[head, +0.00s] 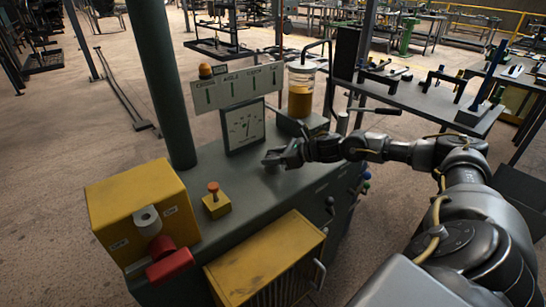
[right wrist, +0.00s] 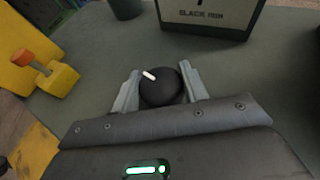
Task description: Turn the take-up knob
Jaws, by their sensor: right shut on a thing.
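The take-up knob (right wrist: 162,92) is a round black knob with a white mark, on the grey top of the bench. The white mark points to the upper left in the right wrist view. My right gripper (right wrist: 160,72) has one pale finger on each side of the knob and is shut on it. In the head view my right gripper (head: 272,158) is low over the bench top and hides most of the knob. A gauge panel (head: 244,128) with a white face stands just behind the knob; its lower edge also shows in the right wrist view (right wrist: 210,16). My left gripper is not in view.
A yellow box (head: 125,195) with a red handle (head: 170,265) stands at the left, and a small orange-topped button box (head: 217,205) sits nearer the middle. A green post (head: 160,80) and a jar (head: 301,95) stand behind. A yellow cabinet (head: 262,250) is in front.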

